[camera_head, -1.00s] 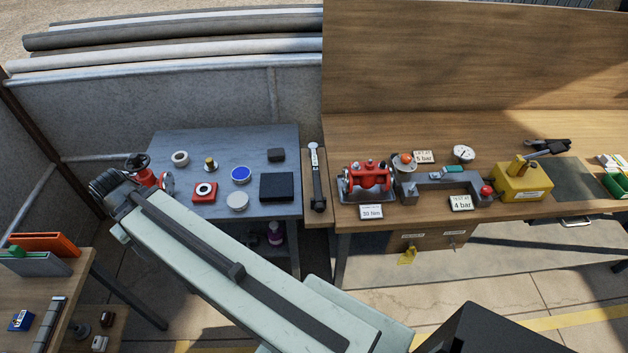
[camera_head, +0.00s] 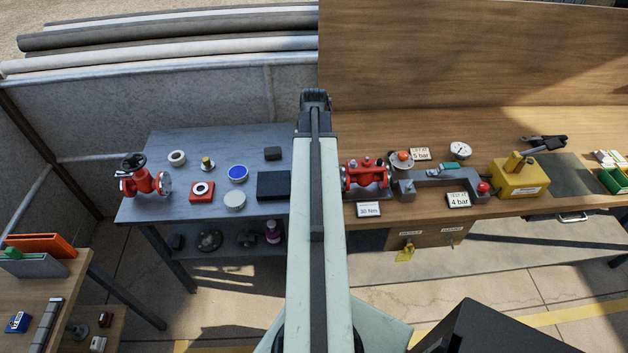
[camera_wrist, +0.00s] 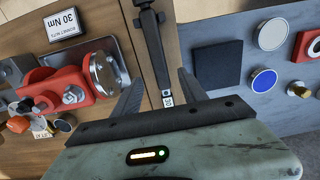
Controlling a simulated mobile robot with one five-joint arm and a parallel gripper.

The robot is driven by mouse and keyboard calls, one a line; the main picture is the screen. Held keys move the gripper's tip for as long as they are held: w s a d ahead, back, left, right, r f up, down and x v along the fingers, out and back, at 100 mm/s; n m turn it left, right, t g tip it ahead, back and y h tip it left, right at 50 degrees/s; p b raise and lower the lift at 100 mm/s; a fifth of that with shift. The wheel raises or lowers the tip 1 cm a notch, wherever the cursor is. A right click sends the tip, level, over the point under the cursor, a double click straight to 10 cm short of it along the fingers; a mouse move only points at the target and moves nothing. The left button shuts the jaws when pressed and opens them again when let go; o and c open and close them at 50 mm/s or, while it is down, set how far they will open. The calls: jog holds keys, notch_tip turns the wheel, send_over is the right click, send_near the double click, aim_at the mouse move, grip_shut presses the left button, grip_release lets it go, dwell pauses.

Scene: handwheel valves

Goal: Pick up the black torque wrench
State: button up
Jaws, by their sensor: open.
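The black torque wrench (camera_wrist: 152,45) lies on a narrow wooden shelf between the two tables. In the wrist view its dark handle points to the top, and a small light scale label shows on it close to my gripper body. Its lower end is hidden behind my gripper. In the head view my arm covers the wrench. My gripper (camera_wrist: 162,76) is open and empty, with one finger on each side of the wrench as seen from the wrist. I cannot tell how high it is above the wrench.
A red valve (camera_head: 365,175) on a grey stand is right of my arm, with a 30 Nm card (camera_head: 369,209) in front. A black block (camera_head: 273,185) lies left on the grey table (camera_head: 215,145). A red handwheel valve (camera_head: 143,179) stands further left.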

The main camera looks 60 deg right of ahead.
jog(key=f+b, duration=0.4)
jog(key=f, duration=0.1)
jog(key=f+b, duration=0.2)
jog(key=shift+s+a+f+b, duration=0.15)
jog(key=shift+a+f+b, duration=0.2)
jog(key=shift+b, duration=0.05)
jog(key=shift+r, duration=0.2)
grip_shut()
